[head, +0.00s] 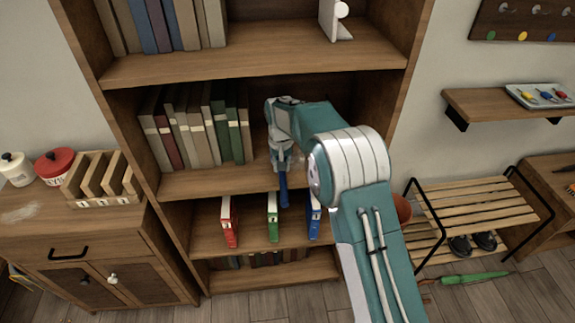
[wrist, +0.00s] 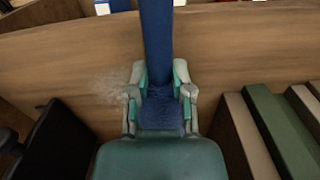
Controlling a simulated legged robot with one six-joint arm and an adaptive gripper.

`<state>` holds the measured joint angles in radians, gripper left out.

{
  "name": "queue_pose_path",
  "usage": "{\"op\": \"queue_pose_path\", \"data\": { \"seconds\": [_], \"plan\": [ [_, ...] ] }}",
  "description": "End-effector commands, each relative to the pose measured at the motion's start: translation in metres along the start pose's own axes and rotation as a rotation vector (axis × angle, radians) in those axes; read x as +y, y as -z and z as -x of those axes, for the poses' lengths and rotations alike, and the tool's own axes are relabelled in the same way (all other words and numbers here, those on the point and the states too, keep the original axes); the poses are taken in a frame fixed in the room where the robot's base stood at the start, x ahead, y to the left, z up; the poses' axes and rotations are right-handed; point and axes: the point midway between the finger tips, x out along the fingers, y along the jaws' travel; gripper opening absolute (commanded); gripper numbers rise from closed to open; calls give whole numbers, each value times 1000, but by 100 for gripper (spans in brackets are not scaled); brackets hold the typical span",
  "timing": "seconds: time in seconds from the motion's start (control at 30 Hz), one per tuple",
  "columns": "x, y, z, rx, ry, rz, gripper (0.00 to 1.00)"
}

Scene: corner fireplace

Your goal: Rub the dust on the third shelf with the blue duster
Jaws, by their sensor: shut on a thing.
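My gripper (head: 284,160) is inside the bookcase, over the book shelf (head: 210,184), right of the books. It is shut on the blue duster (head: 283,190), whose blue length hangs down past the shelf's front edge in the head view. In the wrist view the duster (wrist: 157,40) sits between both fingers of the gripper (wrist: 160,82) and runs up the picture. A pale dust patch (wrist: 103,88) lies on the wooden shelf (wrist: 240,45), just left of the fingers. I cannot tell whether the duster touches the shelf.
Books (head: 190,130) stand left of my gripper; they are at the right in the wrist view (wrist: 275,130). Red (head: 229,222), green (head: 272,217) and blue (head: 314,217) binders stand on the shelf below. A pale smudge (head: 20,212) lies on the left cabinet.

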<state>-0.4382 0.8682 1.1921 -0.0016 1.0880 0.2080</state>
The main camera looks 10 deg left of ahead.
Motion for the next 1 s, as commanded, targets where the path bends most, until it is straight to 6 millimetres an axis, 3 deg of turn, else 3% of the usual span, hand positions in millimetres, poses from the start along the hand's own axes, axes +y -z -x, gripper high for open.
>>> {"op": "queue_pose_path", "data": {
  "seconds": [0.77, 1.0],
  "plan": [
    [-49, -3, 0, -1, 0, 2, 0],
    [-48, -3, -3, -2, 0, 0, 0]
  ]
}}
